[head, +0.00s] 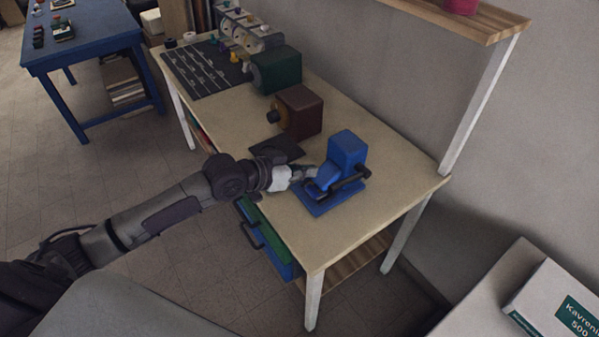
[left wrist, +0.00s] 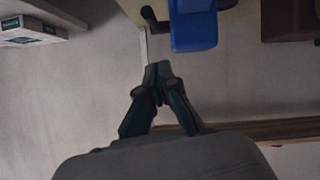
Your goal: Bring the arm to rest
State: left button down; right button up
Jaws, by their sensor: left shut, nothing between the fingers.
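My left arm reaches in from the left in the head view. Its gripper (head: 305,172) is close to a blue machine (head: 346,150) with a dark handle bar, standing on a blue base plate (head: 314,204) on the workbench. In the left wrist view the gripper's fingers (left wrist: 158,75) are shut together with nothing between them. The blue machine (left wrist: 194,30) shows there at the top, apart from the fingertips. In the head view I cannot tell whether the gripper touches it. My right gripper is in neither view.
The pale workbench (head: 390,178) also holds a dark red block (head: 302,112), a green block (head: 278,70) and a black slotted board (head: 200,68). A shelf (head: 470,18) hangs above right. A blue table (head: 85,48) stands far left.

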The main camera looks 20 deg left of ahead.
pick_arm(q)
jog(key=s+d+f+g+y, duration=0.3)
jog(key=s+f, duration=0.4)
jog(key=s, duration=0.6)
jog(key=s+a+f+n+g+y, duration=0.2)
jog(key=s+a, duration=0.1)
jog(key=s, duration=0.5)
jog(key=s+a+f+n+g+y, duration=0.1)
jog(key=s+a+f+g+y, duration=0.1)
jog(key=s, duration=0.6)
notch_tip(320, 180, down, 28)
jog(key=s+g+b, duration=0.1)
jog(key=s, duration=0.1)
jog(key=s+a+f+g+b, duration=0.1)
jog(key=s+a+f, duration=0.2)
jog(key=s+f, duration=1.2)
jog(key=shift+s+f+m+y, duration=0.3)
jog(key=shift+s+f, duration=0.1)
jog(key=shift+f, duration=0.2)
